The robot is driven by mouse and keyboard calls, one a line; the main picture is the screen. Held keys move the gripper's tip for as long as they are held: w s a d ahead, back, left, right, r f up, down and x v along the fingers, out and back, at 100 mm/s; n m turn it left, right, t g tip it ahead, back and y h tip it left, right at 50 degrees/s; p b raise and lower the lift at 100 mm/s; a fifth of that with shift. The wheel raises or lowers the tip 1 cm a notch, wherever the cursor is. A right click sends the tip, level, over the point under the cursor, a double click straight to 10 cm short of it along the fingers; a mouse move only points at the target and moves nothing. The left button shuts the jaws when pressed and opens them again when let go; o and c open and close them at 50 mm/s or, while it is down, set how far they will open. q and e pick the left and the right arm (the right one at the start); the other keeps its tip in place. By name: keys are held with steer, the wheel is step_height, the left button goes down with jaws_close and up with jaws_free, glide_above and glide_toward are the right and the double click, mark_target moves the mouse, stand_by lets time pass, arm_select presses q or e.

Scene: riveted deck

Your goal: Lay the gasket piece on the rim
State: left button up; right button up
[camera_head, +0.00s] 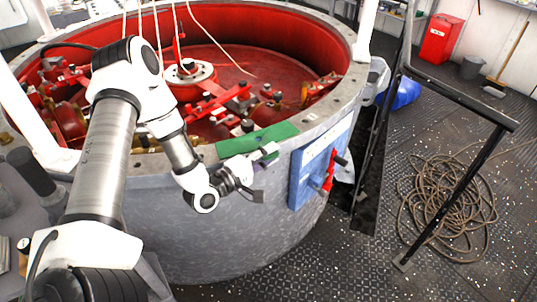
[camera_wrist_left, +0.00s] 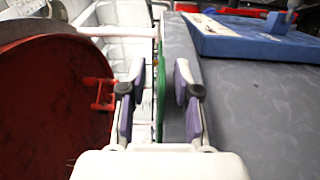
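The green gasket piece (camera_head: 257,139) is a flat strip lying along the grey rim (camera_head: 312,121) of the large round housing, at its near right side. In the left wrist view the gasket piece (camera_wrist_left: 161,85) shows as a thin green strip beside the grey rim (camera_wrist_left: 176,50), between the fingers. My left gripper (camera_head: 263,172) is at the outer side of the rim, just below the gasket piece. In its wrist view the left gripper (camera_wrist_left: 161,72) is open, its fingers apart with visible gaps to the strip. My right gripper is in neither view.
A blue panel (camera_head: 305,176) with a red handle is on the housing's outer wall, right of the gripper. Red machinery (camera_head: 215,105) fills the housing. A black handrail (camera_head: 462,100) and a coiled rope (camera_head: 445,205) are at the right. The deck between is clear.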

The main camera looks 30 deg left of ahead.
arm_select(q)
steer(key=shift+s+a, duration=0.1)
steer(key=p+v, duration=0.3)
steer(key=v, duration=0.9)
steer(key=s+d+f+m+g, duration=0.4)
steer(key=d+f+m+g, duration=0.6)
steer(key=f, duration=0.4)
steer(key=s+f+m+g+y, duration=0.2)
steer(key=s+f+g, duration=0.1)
steer(key=s, duration=0.3)
steer(key=s+d+f+m+g+y, duration=0.1)
steer(key=s+f+m+g+y, duration=0.1)
steer(key=s+g, duration=0.2)
steer(key=s, duration=0.2)
steer(key=shift+s+d+f+m+y, duration=0.3)
steer(key=shift+s+f, duration=0.05)
